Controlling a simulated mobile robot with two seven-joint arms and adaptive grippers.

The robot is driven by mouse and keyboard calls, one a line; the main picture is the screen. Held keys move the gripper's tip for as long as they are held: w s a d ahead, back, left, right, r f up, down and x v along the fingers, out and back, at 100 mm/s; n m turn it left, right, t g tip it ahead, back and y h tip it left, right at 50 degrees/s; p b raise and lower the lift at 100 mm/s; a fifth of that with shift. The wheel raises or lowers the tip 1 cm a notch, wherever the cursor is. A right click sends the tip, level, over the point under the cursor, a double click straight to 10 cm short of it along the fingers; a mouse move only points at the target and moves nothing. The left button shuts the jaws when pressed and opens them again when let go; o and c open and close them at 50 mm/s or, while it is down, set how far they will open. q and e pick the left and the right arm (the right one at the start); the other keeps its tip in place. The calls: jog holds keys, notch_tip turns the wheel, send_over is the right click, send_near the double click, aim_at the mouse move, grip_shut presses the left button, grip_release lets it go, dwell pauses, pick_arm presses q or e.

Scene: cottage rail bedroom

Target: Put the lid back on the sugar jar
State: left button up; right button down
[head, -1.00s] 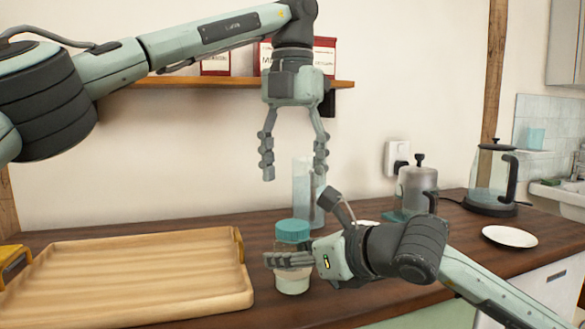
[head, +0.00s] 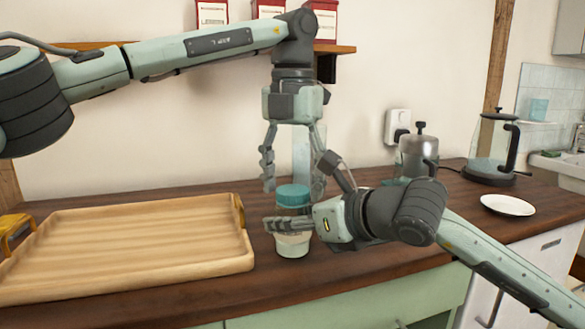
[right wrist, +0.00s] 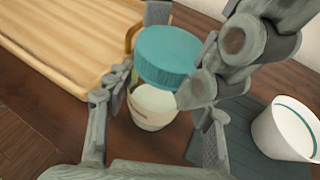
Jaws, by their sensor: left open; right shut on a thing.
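The sugar jar (head: 292,246) is pale with a teal lid (head: 293,194) on its top; whether the lid is fully seated I cannot tell. Both also show in the right wrist view, the lid (right wrist: 167,57) above the pale jar body (right wrist: 153,106). My right gripper (head: 288,226) is shut around the jar's body below the lid and partly hides it. My left gripper (head: 293,183) points down from above, open, with one finger on each side of the lid; contact with the lid is not clear.
A wooden tray (head: 130,290) lies left of the jar. A clear glass cylinder (head: 302,150) stands just behind. A metal press pot (head: 418,156), a glass kettle (head: 490,150) and a white plate (head: 508,205) are at right. A white cup (right wrist: 285,130) shows in the wrist view.

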pick_arm(q)
jog(key=shift+c, duration=0.6)
jog(key=c, duration=1.1)
jog(key=o, duration=1.4)
jog(key=shift+c, duration=0.2)
notch_tip(320, 180, up, 12)
